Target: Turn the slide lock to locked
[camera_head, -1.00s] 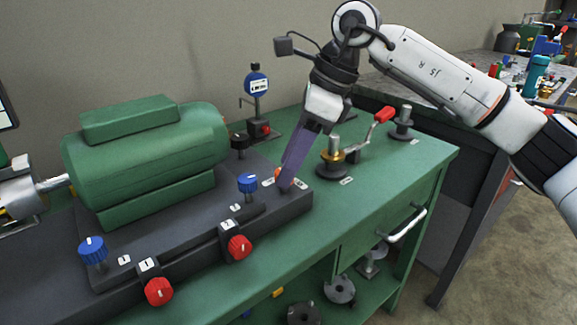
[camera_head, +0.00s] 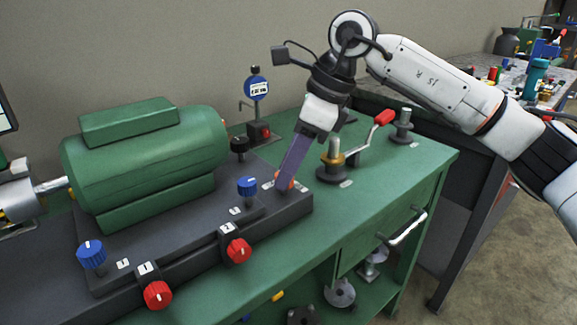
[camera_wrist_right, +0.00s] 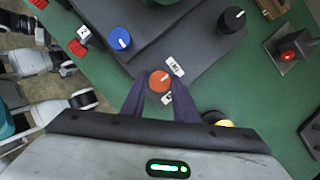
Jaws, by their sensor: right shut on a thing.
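The slide lock appears to be the orange-red knob (camera_wrist_right: 159,82) with a pale pointer line, on the right end of the dark grey base plate (camera_head: 300,203). Small white labels lie beside it, one of them (camera_wrist_right: 175,66) above right of the knob in the wrist view. My right gripper (camera_head: 284,184) points down at the knob, its purple fingers on either side and shut on it. The fingers hide most of the knob in the head view. The wrist view shows my right gripper (camera_wrist_right: 156,92) around the knob. The label text is too small to read surely. My left gripper is not in view.
A green motor (camera_head: 145,155) sits on the base. Blue knobs (camera_head: 247,187), red knobs (camera_head: 238,250) and a black knob (camera_head: 239,146) stand around it. A crank with a red handle (camera_head: 384,117) and a dial gauge (camera_head: 257,88) are on the green bench.

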